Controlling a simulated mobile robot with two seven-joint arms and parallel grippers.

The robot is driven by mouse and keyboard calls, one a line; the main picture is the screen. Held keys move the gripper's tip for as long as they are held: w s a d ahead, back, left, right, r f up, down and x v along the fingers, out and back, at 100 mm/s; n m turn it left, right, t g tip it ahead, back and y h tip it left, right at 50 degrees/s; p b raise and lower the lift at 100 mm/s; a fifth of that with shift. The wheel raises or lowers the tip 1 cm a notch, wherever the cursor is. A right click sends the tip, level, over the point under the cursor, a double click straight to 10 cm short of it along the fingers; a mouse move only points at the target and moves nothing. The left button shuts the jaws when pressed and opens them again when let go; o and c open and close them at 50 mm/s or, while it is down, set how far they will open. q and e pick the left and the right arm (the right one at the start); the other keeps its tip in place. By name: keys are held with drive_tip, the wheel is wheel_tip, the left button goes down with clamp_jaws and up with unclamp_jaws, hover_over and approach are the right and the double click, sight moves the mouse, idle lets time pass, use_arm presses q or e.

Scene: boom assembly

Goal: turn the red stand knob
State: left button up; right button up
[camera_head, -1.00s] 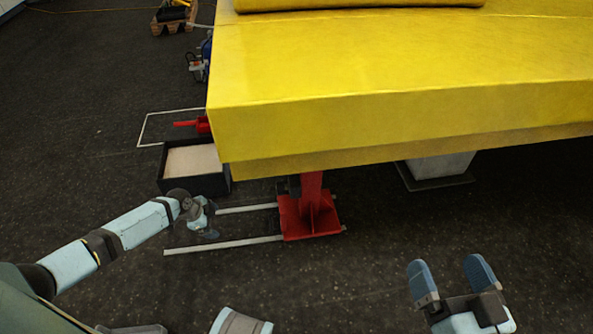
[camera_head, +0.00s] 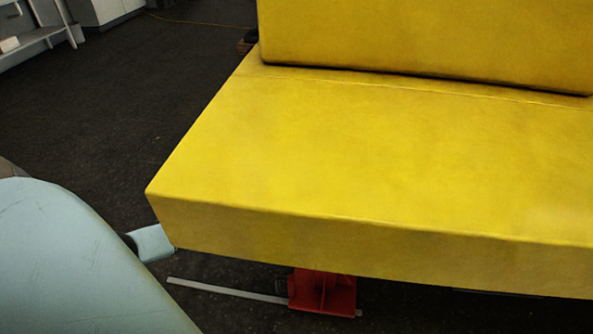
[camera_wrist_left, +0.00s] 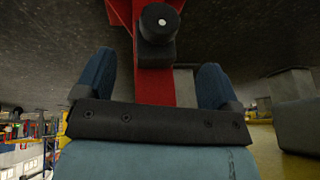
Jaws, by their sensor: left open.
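The red stand (camera_head: 322,292) shows below the front edge of the yellow boom in the head view; only its foot is visible there. In the left wrist view the stand's red post (camera_wrist_left: 153,88) runs up the middle, with a round black knob (camera_wrist_left: 158,22) on it. My left gripper (camera_wrist_left: 155,62) is open, with one blue finger on each side of the post in the picture. The knob appears beyond the fingertips, between them; I see no contact. In the head view my left gripper is hidden behind the boom. My right gripper is out of view.
The large yellow boom (camera_head: 370,150) fills most of the head view and overhangs the stand. A grey floor rail (camera_head: 225,290) extends left from the stand's foot. Dark floor (camera_head: 130,110) is clear to the left. A grey block (camera_wrist_left: 296,110) stands at right in the wrist view.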

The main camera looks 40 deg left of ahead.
use_arm(q)
drive_tip(key=b+x, duration=0.4)
drive_tip(key=x, duration=0.6)
drive_tip(key=shift+f+b, duration=0.2)
drive_tip(key=shift+b, duration=0.15)
drive_tip(key=shift+w+d+f, duration=0.1)
drive_tip(key=shift+w+f, duration=0.05)
drive_tip(key=shift+f, duration=0.1)
drive_tip(key=shift+w+d+f, duration=0.1)
drive_tip(key=shift+f, duration=0.1)
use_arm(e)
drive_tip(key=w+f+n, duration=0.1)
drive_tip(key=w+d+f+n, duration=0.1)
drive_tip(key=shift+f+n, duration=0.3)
use_arm(q)
drive_tip(key=c, duration=0.9)
drive_tip(key=shift+c, duration=0.2)
drive_tip(key=shift+t, duration=0.4)
